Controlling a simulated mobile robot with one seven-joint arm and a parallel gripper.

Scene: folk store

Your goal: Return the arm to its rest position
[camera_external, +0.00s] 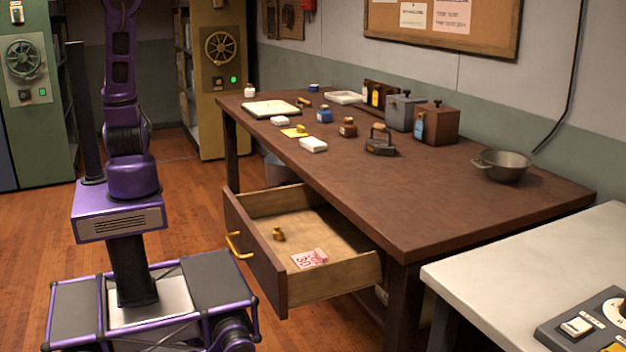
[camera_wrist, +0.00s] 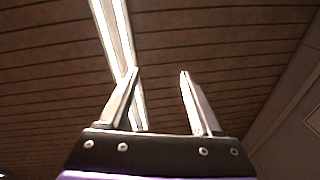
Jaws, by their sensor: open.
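My arm stands upright at the left of the external view, and its upper end runs out of the top of the picture. My gripper is outside the external view. In the wrist view my gripper (camera_wrist: 159,72) points up at the ceiling. Its two fingers are apart, with nothing between them.
An open drawer (camera_external: 345,274) juts from the brown table (camera_external: 480,200), holding a pink paper (camera_external: 310,259) and a small yellow object (camera_external: 278,234). Bottles, boxes, an iron (camera_external: 380,141) and a metal pan (camera_external: 502,165) stand on the table. Wooden floor (camera_external: 190,215) lies clear behind my base.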

